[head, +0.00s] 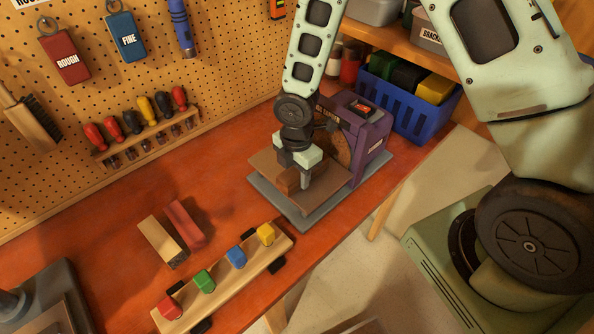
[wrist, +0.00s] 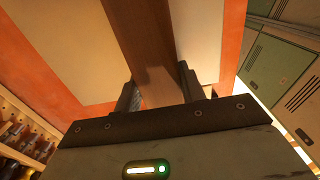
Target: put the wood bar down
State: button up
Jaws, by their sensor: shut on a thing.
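My gripper (head: 297,172) is shut on the wood bar (head: 287,182), a brown block, over the flat brown table of the purple disc sander (head: 367,140). In the wrist view the wood bar (wrist: 143,40) runs away from between the two dark fingers of my gripper (wrist: 160,92). The bar is at or just above the sander table (head: 338,190); I cannot tell whether it touches. The fingers hide part of the bar. The sander's disc is close behind the gripper.
A tan block (head: 160,240) and a red block (head: 184,226) lie on the orange bench. A wooden rack (head: 225,285) with coloured pieces stands at the front edge. A blue crate (head: 405,107) is beyond the sander. Bare bench lies left of the sander.

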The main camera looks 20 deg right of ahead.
jog(key=shift+f, duration=0.1)
jog(key=shift+f, duration=0.15)
jog(key=o, duration=1.1)
notch_tip(320, 180, up, 12)
jog(key=b, duration=0.2)
jog(key=s+a+r+m, duration=0.3)
jog(key=s+m, duration=0.4)
jog(key=s, duration=0.3)
jog(key=s+a+r+m, duration=0.3)
jog(key=s+r+m, duration=0.3)
jog(key=s, duration=0.4)
jog(key=shift+a+m+y, duration=0.2)
jog(key=shift+m+y, duration=0.1)
jog(key=shift+m, duration=0.2)
